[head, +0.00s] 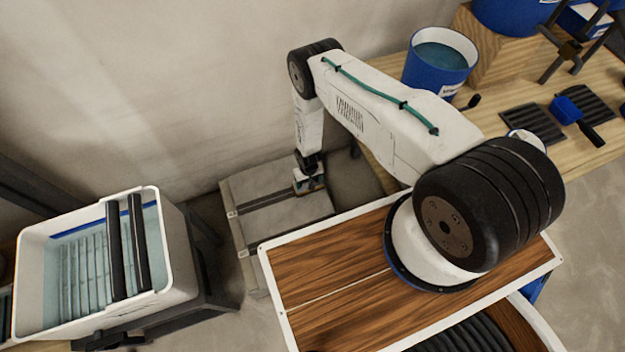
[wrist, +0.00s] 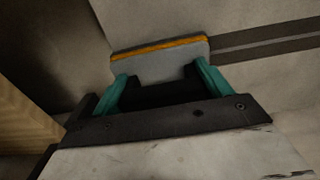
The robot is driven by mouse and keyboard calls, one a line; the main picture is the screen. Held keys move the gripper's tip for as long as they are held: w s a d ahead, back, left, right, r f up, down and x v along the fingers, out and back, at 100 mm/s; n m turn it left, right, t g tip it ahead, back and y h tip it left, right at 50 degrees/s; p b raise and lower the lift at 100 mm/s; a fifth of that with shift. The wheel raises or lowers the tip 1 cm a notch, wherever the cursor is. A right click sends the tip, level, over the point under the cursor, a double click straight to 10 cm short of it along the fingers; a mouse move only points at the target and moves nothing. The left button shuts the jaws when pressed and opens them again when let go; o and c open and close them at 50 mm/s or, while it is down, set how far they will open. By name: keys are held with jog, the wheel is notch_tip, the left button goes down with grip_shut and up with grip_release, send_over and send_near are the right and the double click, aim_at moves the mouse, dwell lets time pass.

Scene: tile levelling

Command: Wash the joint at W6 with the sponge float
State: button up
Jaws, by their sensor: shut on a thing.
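My gripper (head: 307,166) is low over the grey tiles (head: 275,223) by the wall. In the wrist view, the teal fingers of my gripper (wrist: 164,86) are shut on the sponge float (wrist: 155,60), a grey block with an orange strip along its far edge. The sponge float (head: 308,184) also shows in the head view, at the tiles' right side. Dark joint lines (wrist: 265,42) run right from the float in the wrist view. I read no W6 label, and whether the float touches the tile is unclear.
A white wash tub (head: 168,285) with water and black rollers stands at left. A blue bucket (head: 436,80) and black pads (head: 533,124) are on the wooden bench (head: 480,105) at right. My wood-topped base is close in front of the tiles.

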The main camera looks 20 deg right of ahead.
jog(key=shift+s+a, duration=0.2)
jog(key=shift+a, duration=0.9)
jog(key=shift+a, duration=0.15)
jog(key=shift+w+a+r, duration=0.1)
jog(key=shift+w+a, duration=0.1)
jog(key=shift+a, duration=0.6)
jog(key=shift+a, duration=0.1)
jog(key=shift+s+a, duration=0.1)
jog(key=shift+a, duration=1.9)
jog(key=shift+a, duration=1)
jog(key=shift+a, duration=0.1)
jog(key=shift+a, duration=0.85)
